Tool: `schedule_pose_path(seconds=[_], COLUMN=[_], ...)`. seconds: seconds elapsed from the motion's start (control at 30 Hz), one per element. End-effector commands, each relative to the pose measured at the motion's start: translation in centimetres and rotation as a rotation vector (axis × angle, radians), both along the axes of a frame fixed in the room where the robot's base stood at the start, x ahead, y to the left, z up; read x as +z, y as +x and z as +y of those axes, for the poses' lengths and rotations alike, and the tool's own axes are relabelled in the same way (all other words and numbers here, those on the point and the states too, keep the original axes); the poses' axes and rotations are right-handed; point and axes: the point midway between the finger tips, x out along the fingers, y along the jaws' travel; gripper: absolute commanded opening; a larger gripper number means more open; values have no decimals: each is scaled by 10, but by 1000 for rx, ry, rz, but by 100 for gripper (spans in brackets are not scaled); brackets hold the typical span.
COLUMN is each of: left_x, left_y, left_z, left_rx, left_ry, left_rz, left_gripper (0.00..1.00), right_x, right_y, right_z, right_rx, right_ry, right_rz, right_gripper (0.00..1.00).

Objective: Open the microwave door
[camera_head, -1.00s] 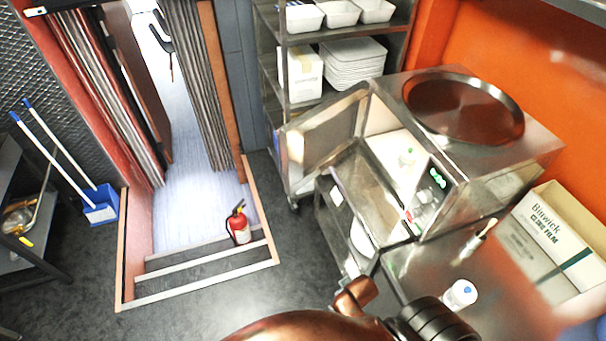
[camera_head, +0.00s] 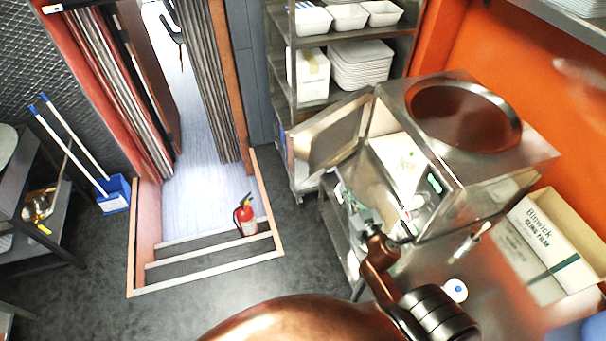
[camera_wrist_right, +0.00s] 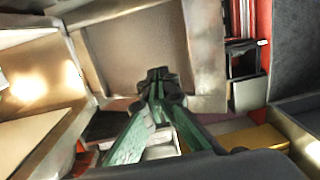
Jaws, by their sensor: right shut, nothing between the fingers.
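The steel microwave (camera_head: 497,180) stands on the counter at the right, with a large round dark tray on top. Its door (camera_head: 330,135) stands well open, swung out to the left, and the bright inside shows. In the right wrist view the inner side of the door (camera_wrist_right: 140,50) lies beyond the fingers. My right gripper (camera_head: 345,192) is in front of the microwave's opening, below the door in the picture. In the wrist view its green fingers (camera_wrist_right: 158,78) are together with nothing between them. I cannot tell whether they touch the door. My left gripper is not in view.
A steel rack (camera_head: 300,60) with white trays and plates stands behind the door. A cling film box (camera_head: 535,240) and a white-capped bottle (camera_head: 455,290) are on the counter at the right. A fire extinguisher (camera_head: 246,216) stands by the steps.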

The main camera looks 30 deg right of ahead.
Motion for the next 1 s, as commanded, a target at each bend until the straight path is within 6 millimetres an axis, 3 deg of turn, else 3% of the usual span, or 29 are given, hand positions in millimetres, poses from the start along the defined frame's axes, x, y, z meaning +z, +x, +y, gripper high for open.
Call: schedule_pose_path(seconds=[0.2, 0.47, 1.0], left_x=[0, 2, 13], left_y=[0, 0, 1], left_z=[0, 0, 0], left_rx=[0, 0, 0], left_ry=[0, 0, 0], left_rz=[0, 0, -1], left_gripper=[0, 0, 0], right_x=[-1, -5, -4], right_y=[12, 18, 118], right_z=[40, 59, 77], right_rx=[251, 348, 346], right_ry=[29, 51, 53], right_rz=[-73, -77, -79], right_gripper=[0, 0, 0])
